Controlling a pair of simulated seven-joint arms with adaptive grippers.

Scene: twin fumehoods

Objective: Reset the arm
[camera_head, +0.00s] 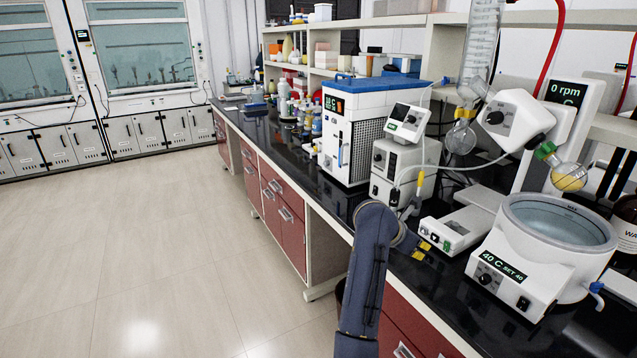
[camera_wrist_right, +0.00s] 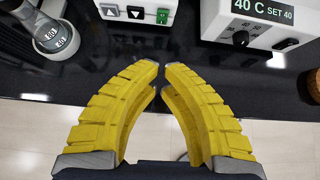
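My right arm (camera_head: 370,265) reaches in from the bottom of the head view toward the front edge of the bench. My right gripper (camera_head: 424,249) has yellow fingers and is over the black bench top, in front of the white lift base of the rotary evaporator. In the right wrist view my right gripper (camera_wrist_right: 161,66) shows its curved yellow fingers with the tips nearly together and nothing between them. My left gripper is in neither view.
A white heating bath (camera_head: 548,249) reading 40 C stands right of the gripper. The evaporator's control base (camera_head: 458,228) is behind it. A blue-topped chiller (camera_head: 352,130) stands farther along the bench. The floor (camera_head: 160,265) at left is clear.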

